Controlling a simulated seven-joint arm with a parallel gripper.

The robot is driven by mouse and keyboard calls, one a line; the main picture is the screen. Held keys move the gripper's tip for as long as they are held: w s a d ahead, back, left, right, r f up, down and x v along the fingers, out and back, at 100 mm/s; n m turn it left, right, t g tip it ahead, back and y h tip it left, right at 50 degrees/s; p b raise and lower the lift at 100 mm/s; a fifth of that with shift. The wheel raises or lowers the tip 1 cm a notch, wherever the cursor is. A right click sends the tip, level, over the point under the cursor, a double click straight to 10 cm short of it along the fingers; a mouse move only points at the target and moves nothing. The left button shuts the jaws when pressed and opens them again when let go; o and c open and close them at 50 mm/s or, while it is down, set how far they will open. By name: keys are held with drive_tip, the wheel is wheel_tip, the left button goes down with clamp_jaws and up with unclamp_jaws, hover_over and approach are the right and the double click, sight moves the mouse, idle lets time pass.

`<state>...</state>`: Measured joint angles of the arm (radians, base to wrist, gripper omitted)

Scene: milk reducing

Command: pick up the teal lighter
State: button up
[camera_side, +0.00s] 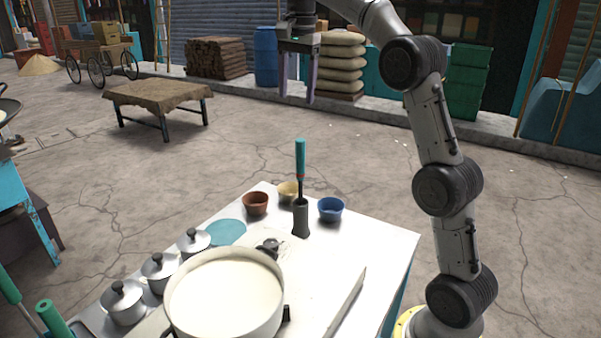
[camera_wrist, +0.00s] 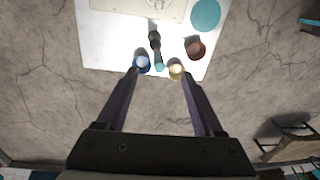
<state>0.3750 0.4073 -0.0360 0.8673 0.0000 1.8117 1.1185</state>
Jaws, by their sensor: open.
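The teal lighter (camera_side: 300,158) stands upright in a dark grey holder (camera_side: 301,219) near the back of the white table. Its handle is at the top and its lower end is hidden inside the holder. In the wrist view the lighter (camera_wrist: 159,66) shows between my fingers in the picture, with the holder (camera_wrist: 154,40) just above it. My gripper (camera_side: 297,98) is open and empty, pointing down, high above the table and clear of the lighter. Its two fingers also show in the wrist view (camera_wrist: 159,74).
A brown bowl (camera_side: 255,203), a yellow bowl (camera_side: 288,191) and a blue bowl (camera_side: 330,208) stand close around the holder. A large pot of white liquid (camera_side: 226,293), several lidded pots (camera_side: 159,270) and a teal disc (camera_side: 226,232) are on the table (camera_side: 385,250).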

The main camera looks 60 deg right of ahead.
drive_tip(key=g, duration=0.1)
hover_over(301, 139)
drive_tip(key=shift+m, duration=0.4)
drive_tip(key=f, duration=0.5)
drive_tip(key=shift+w+a+f, duration=0.15)
drive_tip(key=shift+a+f, duration=0.05)
drive_tip(key=shift+f, duration=0.1)
drive_tip(key=shift+d+f, duration=0.2)
drive_tip(key=shift+f, duration=0.1)
wheel_tip(301, 139, down, 8)
drive_tip(key=shift+r, duration=0.1)
drive_tip(key=shift+s+a+f, duration=0.1)
drive_tip(key=shift+a+f, duration=0.05)
drive_tip(key=shift+f, duration=1.25)
drive_tip(key=shift+s+a+f, duration=0.1)
drive_tip(key=shift+f, duration=1.25)
clamp_jaws()
